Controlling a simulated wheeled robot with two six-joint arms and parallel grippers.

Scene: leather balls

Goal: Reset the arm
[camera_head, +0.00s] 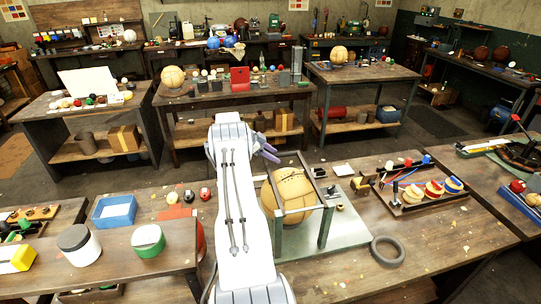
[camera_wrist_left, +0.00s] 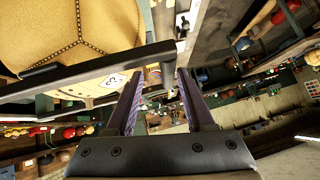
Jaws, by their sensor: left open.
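My left arm comes in from the bottom middle of the head view, and its white link rises over the near table. My left gripper (camera_head: 268,150) shows as purple fingers at the far end of that arm. In the left wrist view the gripper (camera_wrist_left: 158,82) is open, with its two fingers apart and nothing between them. A tan leather ball (camera_head: 290,197) sits in a metal frame (camera_head: 325,222) to the right of the arm. The ball also shows large in the left wrist view (camera_wrist_left: 75,35), behind a dark frame bar. My right gripper is not in view.
The near table (camera_head: 340,278) holds a grey ring (camera_head: 387,251), a rack of coloured pieces (camera_head: 415,190), a blue tray (camera_head: 114,211) and round tins at the left. Further tables with balls and tools stand behind. Open floor lies between the tables.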

